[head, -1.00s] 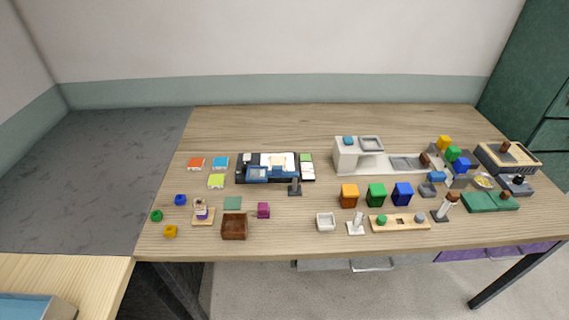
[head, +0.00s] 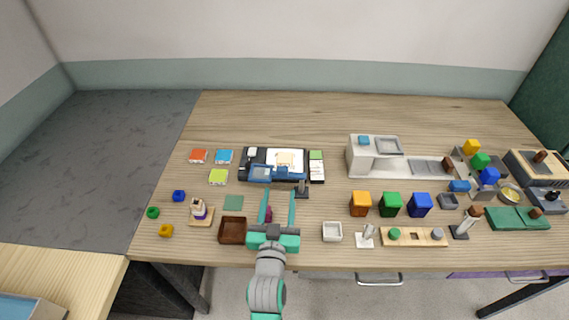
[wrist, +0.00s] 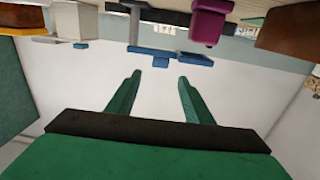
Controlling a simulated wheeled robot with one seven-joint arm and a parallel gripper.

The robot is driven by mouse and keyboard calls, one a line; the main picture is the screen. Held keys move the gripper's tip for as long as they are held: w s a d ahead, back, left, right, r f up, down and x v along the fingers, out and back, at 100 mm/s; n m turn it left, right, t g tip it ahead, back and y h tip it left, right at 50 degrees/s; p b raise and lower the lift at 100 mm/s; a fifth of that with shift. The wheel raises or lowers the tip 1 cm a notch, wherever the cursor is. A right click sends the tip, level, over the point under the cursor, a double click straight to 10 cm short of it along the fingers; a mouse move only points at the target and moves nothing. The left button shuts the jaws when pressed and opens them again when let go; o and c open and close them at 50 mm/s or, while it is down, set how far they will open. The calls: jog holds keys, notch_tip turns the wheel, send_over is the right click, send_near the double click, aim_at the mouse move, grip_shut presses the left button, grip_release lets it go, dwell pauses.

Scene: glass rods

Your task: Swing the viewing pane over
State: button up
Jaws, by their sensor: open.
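The blue framed piece that looks like the viewing pane (head: 261,174) sits at the front left of a dark board (head: 316,179) with white sheets on it. It also shows in the wrist view (wrist: 172,57), past my fingertips. My gripper (head: 279,192) is open and empty, fingers pointing away from me, just in front of the board and right of the pane. In the wrist view my gripper (wrist: 160,77) has clear space between its two green fingers. I see no contact between fingers and pane. The pane's hinge cannot be made out.
A magenta block (head: 268,213) shows by my left finger, and a brown box (head: 232,229) stands to its left. A dark post on a base (head: 302,190) stands close right of my fingertips. A white machine (head: 362,157) is further right. The table behind the board is clear.

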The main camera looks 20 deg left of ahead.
aim_at(283, 171)
jog(key=x, duration=1.1)
jog(key=shift+w+a+r, duration=0.1)
jog(key=shift+w+r, duration=0.05)
grip_shut()
jog(key=shift+w, duration=0.1)
